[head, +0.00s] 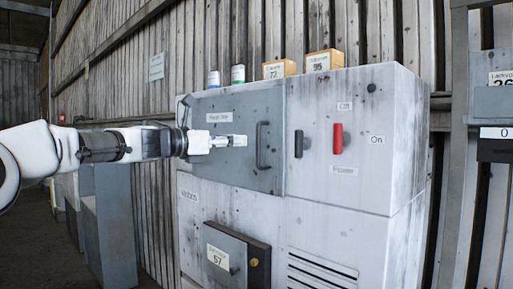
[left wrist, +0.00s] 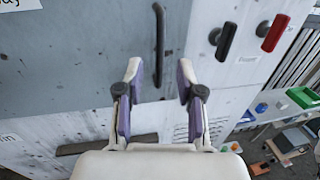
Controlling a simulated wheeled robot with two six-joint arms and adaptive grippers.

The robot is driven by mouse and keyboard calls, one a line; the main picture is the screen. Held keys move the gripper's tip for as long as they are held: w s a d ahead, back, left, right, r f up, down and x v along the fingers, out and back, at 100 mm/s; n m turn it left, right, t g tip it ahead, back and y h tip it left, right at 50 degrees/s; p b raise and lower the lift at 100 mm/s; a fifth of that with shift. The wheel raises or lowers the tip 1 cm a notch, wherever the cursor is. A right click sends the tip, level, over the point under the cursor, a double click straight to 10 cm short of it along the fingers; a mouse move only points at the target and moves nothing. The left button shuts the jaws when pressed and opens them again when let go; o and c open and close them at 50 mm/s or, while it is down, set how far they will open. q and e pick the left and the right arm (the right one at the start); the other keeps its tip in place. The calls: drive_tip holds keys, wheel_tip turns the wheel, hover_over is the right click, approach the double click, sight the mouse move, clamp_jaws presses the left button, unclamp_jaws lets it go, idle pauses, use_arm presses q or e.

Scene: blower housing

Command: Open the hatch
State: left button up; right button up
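The hatch (head: 236,135) is a grey panel on the upper left of the white cabinet, and it looks closed. Its dark vertical handle (head: 262,146) is near the right edge. In the left wrist view the handle (left wrist: 159,45) lies ahead of the fingers, slightly left of centre between them. My left gripper (head: 240,141) is in front of the hatch, just left of the handle in the head view. Its fingers (left wrist: 158,80) are spread with nothing between them, apart from the handle. My right gripper is not in view.
A black lever (head: 299,144) and a red lever (head: 338,138) stick out right of the hatch. A smaller box (head: 235,258) protrudes below. Two yellow boxes (head: 318,61) and two small cans (head: 238,75) stand on top of the cabinet.

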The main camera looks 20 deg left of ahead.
use_arm(q)
drive_tip(key=p, duration=0.2)
hover_over(258, 166)
drive_tip(key=shift+a+f, duration=0.15)
drive_tip(key=shift+a, duration=0.1)
drive_tip(key=shift+w+d, duration=0.15)
drive_tip(key=shift+w, duration=0.1)
drive_tip(key=shift+f, duration=0.1)
drive_tip(key=shift+c, duration=0.3)
clamp_jaws()
